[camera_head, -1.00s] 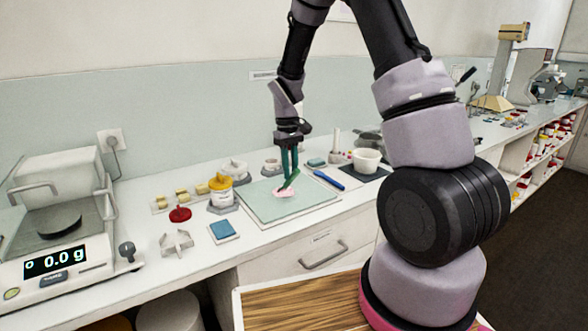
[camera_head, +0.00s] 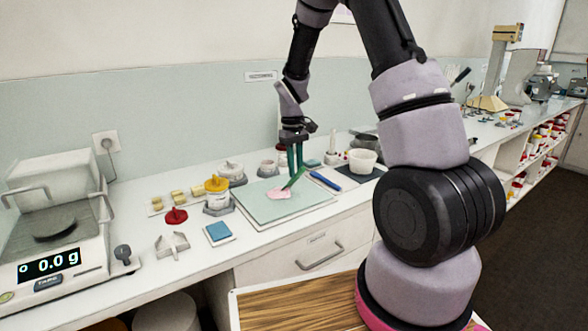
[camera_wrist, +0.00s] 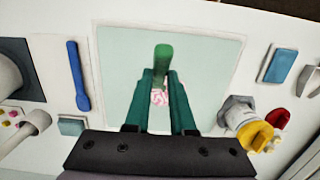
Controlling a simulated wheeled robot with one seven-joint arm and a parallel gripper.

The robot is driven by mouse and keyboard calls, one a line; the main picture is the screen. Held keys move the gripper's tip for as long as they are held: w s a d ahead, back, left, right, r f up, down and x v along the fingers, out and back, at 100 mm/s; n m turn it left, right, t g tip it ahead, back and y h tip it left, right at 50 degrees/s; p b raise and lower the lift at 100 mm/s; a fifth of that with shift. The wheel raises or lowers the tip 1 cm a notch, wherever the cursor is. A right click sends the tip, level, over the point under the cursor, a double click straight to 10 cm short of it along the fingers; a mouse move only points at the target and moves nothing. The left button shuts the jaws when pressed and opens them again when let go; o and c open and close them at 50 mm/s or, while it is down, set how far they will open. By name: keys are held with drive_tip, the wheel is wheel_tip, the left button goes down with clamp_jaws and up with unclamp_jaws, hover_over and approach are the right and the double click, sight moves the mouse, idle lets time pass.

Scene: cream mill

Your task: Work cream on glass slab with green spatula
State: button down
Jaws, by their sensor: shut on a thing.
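The pale green glass slab (camera_head: 262,208) lies on the white counter; it also fills the middle of the wrist view (camera_wrist: 215,60). A smear of pink cream (camera_head: 279,194) sits near its middle, and a pink and white swirl of cream (camera_wrist: 159,97) shows between my fingers in the wrist view. My gripper (camera_head: 295,172) is over the slab, shut on the green spatula (camera_head: 296,178). In the wrist view the green spatula (camera_wrist: 163,52) stands between the fingertips. Its lower end is at the cream's right edge; I cannot tell whether it touches the slab.
A yellow-lidded jar (camera_head: 217,192), red lid (camera_head: 175,216) and blue pad (camera_head: 219,232) stand to the left. A balance (camera_head: 52,262) reads 0.0 g.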

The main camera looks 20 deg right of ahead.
drive_tip(key=shift+d+f, duration=0.1)
drive_tip(key=shift+d, duration=0.1)
drive_tip(key=shift+s+a, duration=0.6)
drive_tip(key=shift+a, duration=1.5)
drive_tip(key=shift+w+d, duration=0.25)
drive_tip(key=shift+d, duration=0.45)
drive_tip(key=shift+w+d, duration=0.2)
drive_tip(key=shift+d, duration=0.5)
drive_tip(key=shift+w+d, duration=0.25)
drive_tip(key=shift+d, duration=0.45)
drive_tip(key=shift+s+a, duration=0.2)
drive_tip(key=shift+a, duration=0.35)
drive_tip(key=shift+s+a, duration=0.15)
drive_tip(key=shift+a, duration=0.35)
idle(1.0)
wheel_tip(320, 180, up, 6)
idle(1.0)
